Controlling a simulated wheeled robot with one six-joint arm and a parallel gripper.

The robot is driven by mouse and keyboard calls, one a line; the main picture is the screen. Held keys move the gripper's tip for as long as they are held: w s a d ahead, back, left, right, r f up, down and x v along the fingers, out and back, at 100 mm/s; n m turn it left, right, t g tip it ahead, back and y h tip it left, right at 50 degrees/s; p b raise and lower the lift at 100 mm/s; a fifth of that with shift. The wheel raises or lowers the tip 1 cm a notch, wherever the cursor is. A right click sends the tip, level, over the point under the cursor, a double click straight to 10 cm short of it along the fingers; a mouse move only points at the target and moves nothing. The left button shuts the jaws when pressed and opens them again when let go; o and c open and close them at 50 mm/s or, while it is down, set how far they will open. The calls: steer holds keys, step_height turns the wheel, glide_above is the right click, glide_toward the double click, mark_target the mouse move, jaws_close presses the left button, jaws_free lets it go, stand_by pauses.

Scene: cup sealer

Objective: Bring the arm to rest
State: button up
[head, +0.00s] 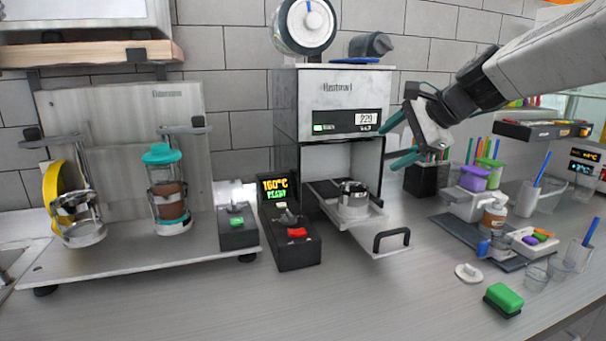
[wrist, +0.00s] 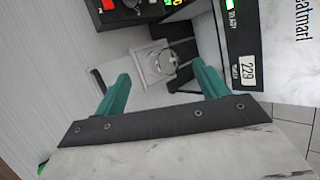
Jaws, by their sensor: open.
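My gripper (head: 394,142) is open and empty in the head view, with its teal fingers pointing left. It hovers in the air to the right of the cup sealer (head: 334,103), above the counter. In the wrist view my gripper (wrist: 159,94) shows both teal fingers spread apart with nothing held between them. The sealer's drawer (head: 375,237) is pulled out, and a metal cup (head: 353,197) sits in it. The drawer and cup also show beyond the fingertips in the wrist view, where the cup (wrist: 160,64) is apart from them.
A black control box (head: 290,245) reads 160°C left of the drawer. A rack (head: 150,250) with a teal-lidded jar (head: 166,190) stands at left. A green sponge-like block (head: 503,298), pen holders and small containers crowd the right. The front counter middle is clear.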

steer(key=s+d+f+n+g+h, duration=0.2)
steer(key=s+f+n, duration=0.2)
steer(key=s, duration=0.8)
steer(key=s+d+f+n+g+h, duration=0.2)
steer(key=s+f+n, duration=0.3)
steer(key=s, duration=0.7)
steer(key=s+d+f+n+g+h, duration=0.1)
steer(key=s+d+f+n+h, duration=0.1)
steer(key=s+f, duration=0.4)
steer(key=s+d+n, duration=0.1)
steer(key=s+n, duration=0.1)
steer(key=s, duration=0.3)
steer(key=shift+s+d+f+n+g+h, duration=0.2)
steer(key=shift+s+n+g+h, duration=0.1)
steer(key=shift+s+n+g, duration=0.1)
steer(key=shift+a, duration=0.1)
